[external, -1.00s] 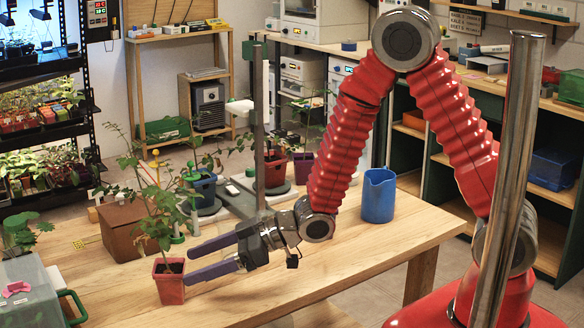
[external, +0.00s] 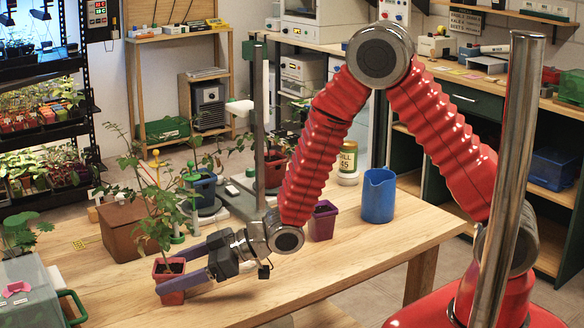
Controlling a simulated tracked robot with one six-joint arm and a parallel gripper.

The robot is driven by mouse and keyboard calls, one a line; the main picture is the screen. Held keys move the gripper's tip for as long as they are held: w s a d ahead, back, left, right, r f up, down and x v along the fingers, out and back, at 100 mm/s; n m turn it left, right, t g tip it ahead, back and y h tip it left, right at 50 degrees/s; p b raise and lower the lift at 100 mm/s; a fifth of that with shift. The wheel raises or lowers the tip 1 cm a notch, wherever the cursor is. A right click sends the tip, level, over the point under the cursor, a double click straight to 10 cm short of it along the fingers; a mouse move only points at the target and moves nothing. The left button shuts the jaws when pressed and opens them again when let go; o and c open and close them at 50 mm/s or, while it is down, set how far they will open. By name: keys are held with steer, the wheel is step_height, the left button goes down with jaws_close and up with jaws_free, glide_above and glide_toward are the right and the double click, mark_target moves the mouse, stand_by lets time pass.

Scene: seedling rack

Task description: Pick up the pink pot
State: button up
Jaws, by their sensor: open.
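A pinkish-red pot (external: 170,297) with a tall leafy plant (external: 163,215) stands upright on the wooden table near its front left. My gripper (external: 167,272) is open, with its two purple fingers reaching left at the height of the pot. The near finger crosses in front of the pot and hides part of its side. The far finger passes behind the rim, so the pot appears to be between the fingers. I cannot tell whether either finger touches it.
A magenta pot (external: 322,222) and a blue jug (external: 378,197) stand right of my gripper. A brown box (external: 125,230) is behind the plant. A grey-green case (external: 30,295) is at the left edge. Bare table (external: 250,305) lies in front.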

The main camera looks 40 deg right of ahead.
steer(key=shift+w+a+f, duration=0.15)
steer(key=shift+a, duration=0.2)
stand_by(0.3)
steer(key=c, duration=1.2)
